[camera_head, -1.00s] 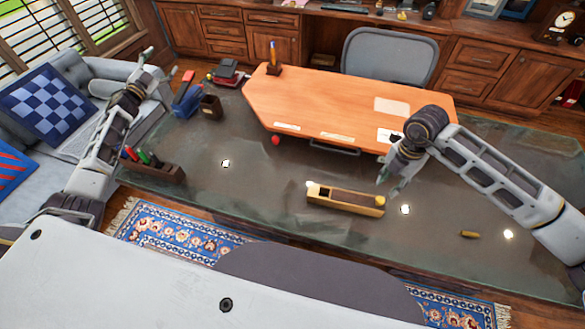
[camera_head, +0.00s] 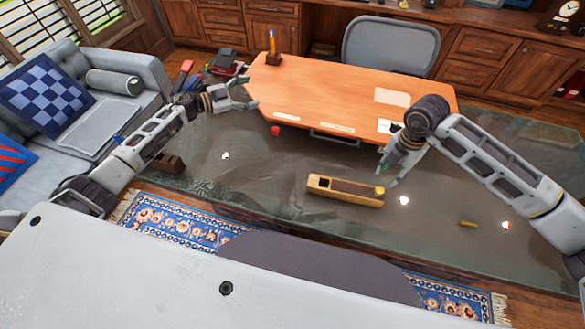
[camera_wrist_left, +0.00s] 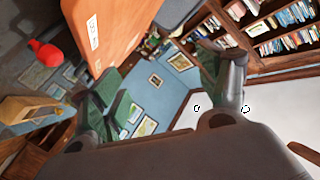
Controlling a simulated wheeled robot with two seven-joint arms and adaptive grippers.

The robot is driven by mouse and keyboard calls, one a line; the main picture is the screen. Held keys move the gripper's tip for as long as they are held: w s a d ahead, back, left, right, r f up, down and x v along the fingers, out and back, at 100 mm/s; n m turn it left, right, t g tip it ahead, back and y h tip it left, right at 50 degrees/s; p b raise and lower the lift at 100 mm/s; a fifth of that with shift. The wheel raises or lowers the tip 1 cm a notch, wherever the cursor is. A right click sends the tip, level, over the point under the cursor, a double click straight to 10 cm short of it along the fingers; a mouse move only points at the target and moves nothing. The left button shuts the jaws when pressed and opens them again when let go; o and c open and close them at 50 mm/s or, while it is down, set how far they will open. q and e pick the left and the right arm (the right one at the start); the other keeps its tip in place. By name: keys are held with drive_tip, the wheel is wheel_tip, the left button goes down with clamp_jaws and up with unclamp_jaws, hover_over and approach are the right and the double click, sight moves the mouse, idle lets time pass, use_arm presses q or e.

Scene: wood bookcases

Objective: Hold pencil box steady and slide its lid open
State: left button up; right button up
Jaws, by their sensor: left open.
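The pencil box (camera_head: 345,200) is a long, narrow yellow wooden box lying on the dark glass-topped desk. A small dark opening shows near the left of its top, and a yellow knob-like piece is at its right end. How far the lid is open is hard to tell. My left gripper (camera_head: 250,93) is open and empty, up and left of the box, over the edge of the wooden board. Its parted fingers show in the left wrist view (camera_wrist_left: 160,75). My right gripper (camera_head: 386,176) points down close beside the box's right end, its fingers apart; contact is unclear.
The orange-brown wooden board (camera_head: 320,85) lies behind the box. A small red object (camera_head: 275,131) sits by its front edge. A small yellowish piece (camera_head: 467,223) lies to the right.

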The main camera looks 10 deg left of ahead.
use_arm(q)
drive_tip(key=s+d+f+m+g+h, duration=0.1)
drive_tip(key=s+d+f+g, duration=0.25)
drive_tip(key=d, duration=0.25)
drive_tip(key=s+d+f+g+h, duration=0.1)
drive_tip(key=s+d+f+g, duration=0.1)
drive_tip(key=s+d+f, duration=0.3)
drive_tip(key=m+g, duration=0.1)
drive_tip(key=g, duration=0.5)
approach(328, 184)
drive_tip(key=shift+y, duration=0.4)
drive_tip(key=a+r, duration=0.1)
drive_tip(key=s+a+r, duration=0.1)
drive_tip(key=r, duration=0.1)
drive_tip(key=s+a+r, duration=0.1)
drive_tip(key=shift+a+r, duration=0.15)
drive_tip(key=shift+r, duration=0.15)
drive_tip(key=shift+x, duration=6.9)
drive_tip(key=shift+w, duration=0.15)
